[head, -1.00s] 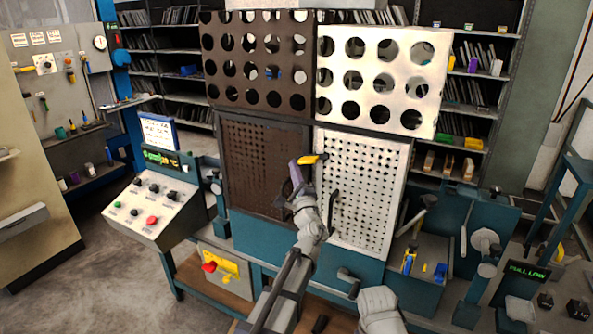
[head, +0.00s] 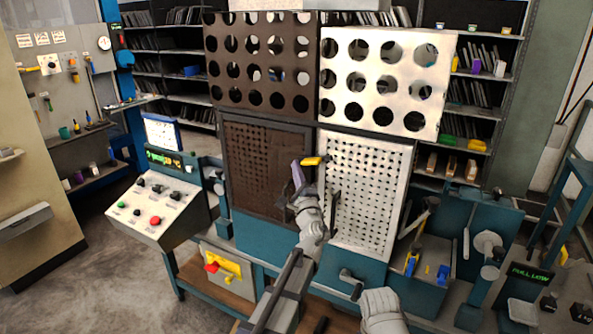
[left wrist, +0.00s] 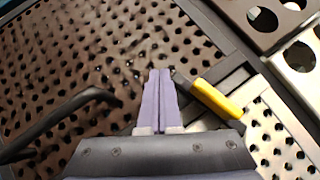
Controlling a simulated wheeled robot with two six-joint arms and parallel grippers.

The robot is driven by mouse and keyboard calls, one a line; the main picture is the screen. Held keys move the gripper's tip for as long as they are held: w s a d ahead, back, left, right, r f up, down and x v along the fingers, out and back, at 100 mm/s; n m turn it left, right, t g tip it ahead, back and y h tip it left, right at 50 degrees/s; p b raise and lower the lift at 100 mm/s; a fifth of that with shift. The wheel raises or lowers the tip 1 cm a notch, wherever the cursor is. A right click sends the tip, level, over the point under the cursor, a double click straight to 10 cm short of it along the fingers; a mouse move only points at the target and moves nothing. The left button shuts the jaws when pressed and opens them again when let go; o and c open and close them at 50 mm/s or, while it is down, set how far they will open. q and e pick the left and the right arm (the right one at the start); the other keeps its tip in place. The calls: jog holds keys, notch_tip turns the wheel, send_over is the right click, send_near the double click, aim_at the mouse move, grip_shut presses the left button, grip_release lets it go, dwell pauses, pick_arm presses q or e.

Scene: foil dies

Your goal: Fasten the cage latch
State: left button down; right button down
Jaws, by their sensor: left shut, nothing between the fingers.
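The cage latch has a yellow handle (head: 312,161) and sits where the dark perforated door (head: 262,165) meets the pale perforated door (head: 366,190). In the left wrist view the yellow handle (left wrist: 218,101) slants down to the right, and its dark end lies beside my fingertips. My left gripper (head: 296,164) has purple fingers pressed together with nothing between them. It is just left of the latch; I cannot tell whether it touches. The same gripper (left wrist: 159,72) points at the dark door in the left wrist view.
Black bar handles stand out from both doors, one (left wrist: 70,115) close left of my fingers. Upper panels with large holes (head: 385,75) are above. A button console (head: 155,205) stands left, and a teal bench with a tray (head: 425,265) is at right.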

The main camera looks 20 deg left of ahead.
dwell(0.7)
pick_arm(q)
jog(key=s+d+f+b, duration=0.1)
jog(key=s+f+b, duration=0.6)
jog(key=f+b, duration=0.3)
jog(key=shift+s+f+b, duration=0.3)
jog(key=shift+f+b, duration=0.1)
